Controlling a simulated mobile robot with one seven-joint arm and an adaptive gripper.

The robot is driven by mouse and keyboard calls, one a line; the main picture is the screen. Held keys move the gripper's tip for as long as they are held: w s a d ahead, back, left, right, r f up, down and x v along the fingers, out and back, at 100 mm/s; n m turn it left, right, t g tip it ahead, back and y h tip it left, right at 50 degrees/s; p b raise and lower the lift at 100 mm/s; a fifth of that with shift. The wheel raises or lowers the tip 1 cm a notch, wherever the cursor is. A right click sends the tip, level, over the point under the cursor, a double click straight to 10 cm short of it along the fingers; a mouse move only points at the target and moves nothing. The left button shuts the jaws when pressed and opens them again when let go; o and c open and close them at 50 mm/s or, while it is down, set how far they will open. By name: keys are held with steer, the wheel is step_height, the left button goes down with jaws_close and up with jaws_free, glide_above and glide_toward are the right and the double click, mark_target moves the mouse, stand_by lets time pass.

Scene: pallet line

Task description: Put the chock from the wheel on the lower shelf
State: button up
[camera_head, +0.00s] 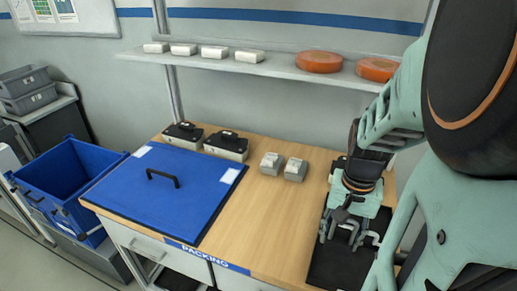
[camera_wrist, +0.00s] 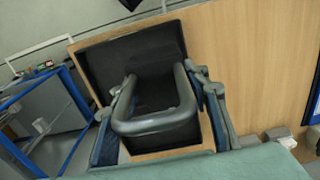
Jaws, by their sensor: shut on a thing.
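My gripper (camera_head: 345,232) points down over a black mat or tray (camera_head: 335,262) at the right end of the wooden bench. In the wrist view its fingers (camera_wrist: 163,104) stand on either side of a thing with a thick grey looped handle (camera_wrist: 155,126) and are shut on it. The thing's lower part is dark and mostly hidden, so I cannot tell whether it is a chock or whether it touches the mat. No wheel shows in either view. One wall shelf (camera_head: 270,66) runs above the bench; I cannot tell which shelf is the lower one.
A blue panel with a black handle (camera_head: 150,192) covers the bench's left part. Two black-and-white boxes (camera_head: 227,146) and two small grey blocks (camera_head: 295,169) stand behind. Orange discs (camera_head: 319,62) and white blocks (camera_head: 249,56) are on the shelf. A blue crate (camera_head: 70,175) stands left.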

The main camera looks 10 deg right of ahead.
steer(key=w+a+f, duration=0.1)
steer(key=w+f, duration=0.2)
steer(key=w, duration=0.1)
steer(key=w+a+f+p, duration=0.1)
steer(key=w+a+f, duration=0.1)
steer(key=w+f, duration=0.1)
steer(key=w+a+f, duration=0.2)
steer(key=w+f, duration=0.1)
steer(key=w, duration=0.1)
steer(key=shift+w+a+p, duration=0.1)
steer(key=shift+w+p, duration=0.3)
steer(key=shift+w+a+f, duration=0.1)
steer(key=shift+f, duration=0.15)
steer(key=shift+w+f, duration=0.15)
steer(key=shift+f, duration=1.5)
steer(key=shift+f, duration=0.2)
steer(key=o, duration=1.5)
steer(key=shift+c, duration=0.2)
steer(key=shift+r, duration=0.1)
